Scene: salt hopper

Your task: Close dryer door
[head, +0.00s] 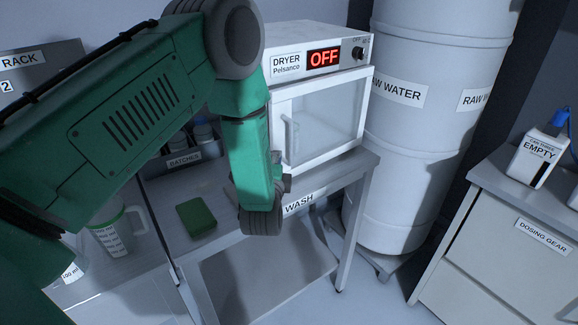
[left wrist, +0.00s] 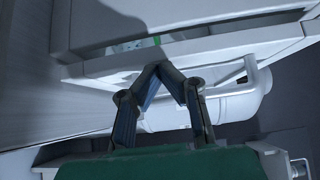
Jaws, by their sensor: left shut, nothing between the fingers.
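The white dryer (head: 319,38) stands on the wash table in the head view, with a red OFF display. Its door (head: 345,108) has a glass window and a vertical handle (head: 287,140) at its left side. The door looks shut or nearly so; I cannot tell whether a small gap remains. My left gripper (left wrist: 163,68) is shut and empty in the left wrist view, its fingertips meeting in front of a white panelled surface. In the head view my left arm hides most of that gripper, near the dryer's lower left. My right gripper is not in view.
The wash table (head: 365,165) carries a green sponge-like block (head: 196,216). A measuring jug (head: 108,236) stands at left. A dosing-gear cabinet (head: 510,225) is at far right, with floor between.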

